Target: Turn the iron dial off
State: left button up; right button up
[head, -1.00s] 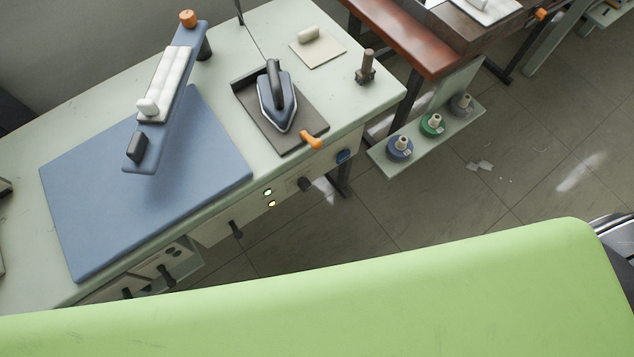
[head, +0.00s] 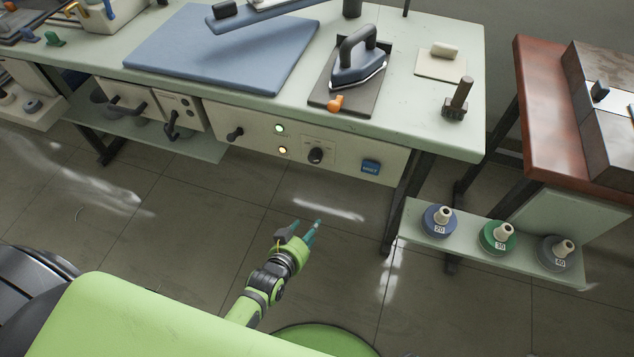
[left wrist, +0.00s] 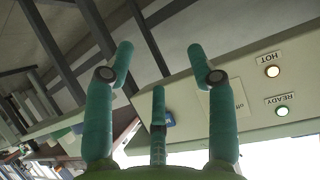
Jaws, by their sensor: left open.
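The iron's dial (head: 315,155) is a small black knob on the pale front panel (head: 364,149) under the bench top. Its pointer setting is too small to read. My left gripper (head: 306,227) is open and empty, in front of and below the panel, apart from the dial. In the left wrist view my gripper's green fingers (left wrist: 160,62) are spread, with the panel (left wrist: 256,88) behind them, upside down. Part of a plate reading "off" (left wrist: 238,104) shows beside one finger, which seems to hide the knob. My right gripper is not in view.
Two lit lamps, one greenish (head: 280,128) and one yellowish (head: 282,150), and a blue switch (head: 370,167) flank the dial. The iron (head: 358,62) stands on its rest above. A low shelf with weights (head: 410,232) projects at right. The floor before the panel is clear.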

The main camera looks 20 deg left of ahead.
pick_arm(q)
jog(key=w+r+t+b, duration=0.4)
jog(key=w+r+b, duration=0.1)
jog(key=t+y+b, duration=0.1)
jog(key=t+b, duration=0.1)
send_near(313, 161)
jog(key=w, duration=0.3)
jog(key=shift+n, duration=0.5)
jog(key=w, duration=0.3)
jog(key=w+b, duration=0.1)
jog(key=w, duration=0.2)
jog(key=shift+w+d, duration=0.2)
jog(key=shift+w, duration=0.45)
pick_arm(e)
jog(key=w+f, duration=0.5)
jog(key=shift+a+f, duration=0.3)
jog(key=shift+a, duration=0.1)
pick_arm(q)
grip_shut()
